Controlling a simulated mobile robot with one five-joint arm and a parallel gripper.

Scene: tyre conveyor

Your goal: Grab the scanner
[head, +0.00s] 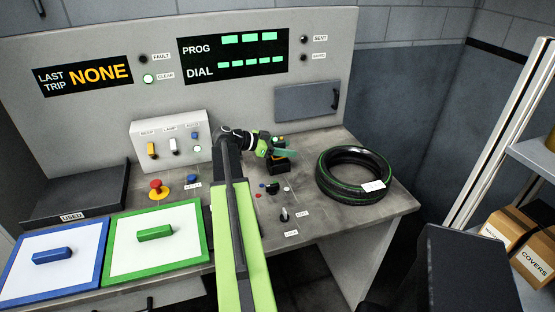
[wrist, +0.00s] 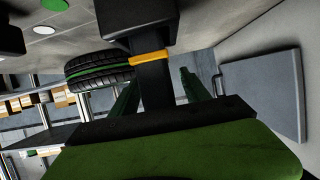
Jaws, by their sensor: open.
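The scanner (head: 279,168) is a dark handheld device on the bench, partly hidden behind my gripper (head: 285,154) in the head view. In the wrist view the picture is turned over, and the scanner (wrist: 152,78) shows as a black upright handle with a yellow band and a wider dark block above it in the picture. My gripper's two green fingers (wrist: 158,86) are open, one on each side of the handle. Whether either finger touches it cannot be told. The near part of the handle is hidden behind my gripper's body.
A black tyre with a green stripe (head: 324,176) lies to the right on the bench. A red stop button (head: 157,187) and a switch box (head: 168,139) stand left. Small knobs (head: 283,214) sit in front. A blue-framed tray (head: 50,282) and a green-framed tray (head: 114,270) lie at the left.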

